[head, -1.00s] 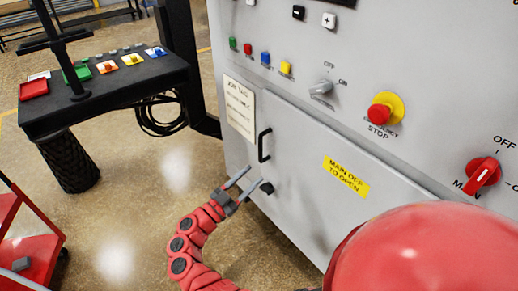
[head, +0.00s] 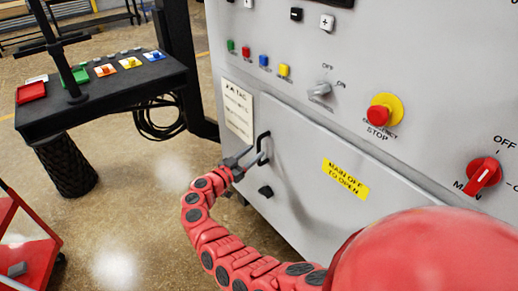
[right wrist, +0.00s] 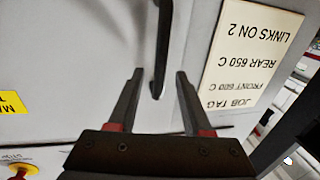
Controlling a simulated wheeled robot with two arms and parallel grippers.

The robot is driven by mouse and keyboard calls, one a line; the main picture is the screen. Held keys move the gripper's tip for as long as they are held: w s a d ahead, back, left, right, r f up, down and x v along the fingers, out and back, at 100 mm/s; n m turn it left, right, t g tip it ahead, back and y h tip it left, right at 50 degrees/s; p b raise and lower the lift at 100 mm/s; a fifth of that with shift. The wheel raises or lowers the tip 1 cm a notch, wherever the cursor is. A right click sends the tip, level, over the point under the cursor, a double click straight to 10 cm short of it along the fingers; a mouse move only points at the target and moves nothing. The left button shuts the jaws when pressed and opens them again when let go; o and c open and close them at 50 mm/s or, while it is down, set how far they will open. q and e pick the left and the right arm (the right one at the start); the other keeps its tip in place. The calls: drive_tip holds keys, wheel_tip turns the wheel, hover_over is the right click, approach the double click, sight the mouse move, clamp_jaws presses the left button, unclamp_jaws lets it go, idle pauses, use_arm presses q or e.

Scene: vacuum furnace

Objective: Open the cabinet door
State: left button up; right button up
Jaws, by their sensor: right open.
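The grey cabinet door (head: 310,205) is shut in the furnace front and carries a yellow label (head: 346,179) reading "MAIN OFF TO OPEN". Its black bar handle (head: 263,146) is upright near the door's left edge. My left gripper is out of view.
A black knob (head: 266,191) sticks out below the handle. A job tag (head: 238,110) is left of the door. Above are a red emergency stop (head: 381,113), a selector (head: 319,91) and a red main switch (head: 482,175). A black table (head: 110,93) stands left; a red cart (head: 28,245) is lower left.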

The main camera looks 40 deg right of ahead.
sight(258, 150)
drive_tip(key=shift+x, duration=1.8)
clamp_jaws()
